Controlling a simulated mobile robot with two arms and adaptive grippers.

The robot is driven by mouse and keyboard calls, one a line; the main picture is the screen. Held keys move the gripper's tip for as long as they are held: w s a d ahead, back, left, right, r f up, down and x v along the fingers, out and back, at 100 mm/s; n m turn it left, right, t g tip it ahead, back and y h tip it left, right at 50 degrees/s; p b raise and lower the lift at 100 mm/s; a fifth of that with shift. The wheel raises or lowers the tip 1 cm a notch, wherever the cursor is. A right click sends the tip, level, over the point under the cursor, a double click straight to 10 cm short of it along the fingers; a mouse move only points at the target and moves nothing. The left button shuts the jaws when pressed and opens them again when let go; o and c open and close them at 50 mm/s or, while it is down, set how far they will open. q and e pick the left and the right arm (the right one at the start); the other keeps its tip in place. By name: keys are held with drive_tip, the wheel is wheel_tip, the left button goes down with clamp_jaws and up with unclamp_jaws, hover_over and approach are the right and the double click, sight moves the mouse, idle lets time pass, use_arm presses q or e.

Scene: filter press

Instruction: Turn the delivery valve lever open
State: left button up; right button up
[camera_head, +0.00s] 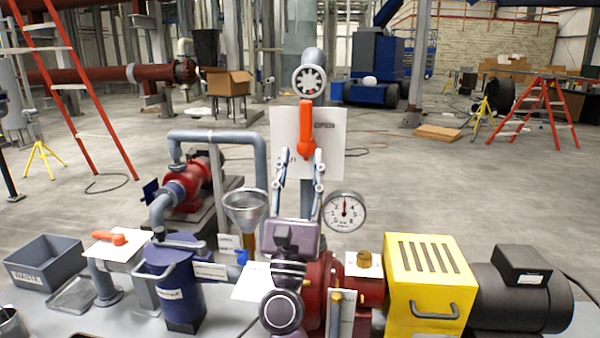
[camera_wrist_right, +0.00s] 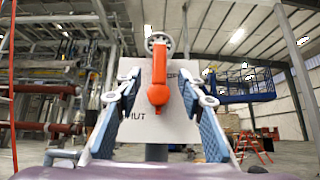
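The orange valve lever (camera_head: 306,127), which I take to be the delivery valve lever, stands upright before a white plate (camera_head: 335,153) on the grey pipe. It also shows in the right wrist view (camera_wrist_right: 158,92), pointing up from a rounded lower end, with partly hidden lettering on the plate (camera_wrist_right: 146,122); "HUT" is readable at lower left. My right gripper (camera_head: 301,160) is open below and in front of the lever. In the right wrist view its fingers (camera_wrist_right: 158,84) stand on either side of the lever, apart from it. My left gripper is not in view.
A round gauge (camera_head: 344,211) is right of my right gripper, a funnel (camera_head: 245,208) left. A second orange lever (camera_head: 112,238) lies sideways on a white plate. A yellow guard (camera_head: 432,280) and blue canister (camera_head: 175,290) stand on the bench.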

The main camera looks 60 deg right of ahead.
drive_tip(key=shift+s+a+f+g, duration=0.25)
drive_tip(key=shift+a+f+g, duration=0.05)
drive_tip(key=shift+a+f, duration=0.25)
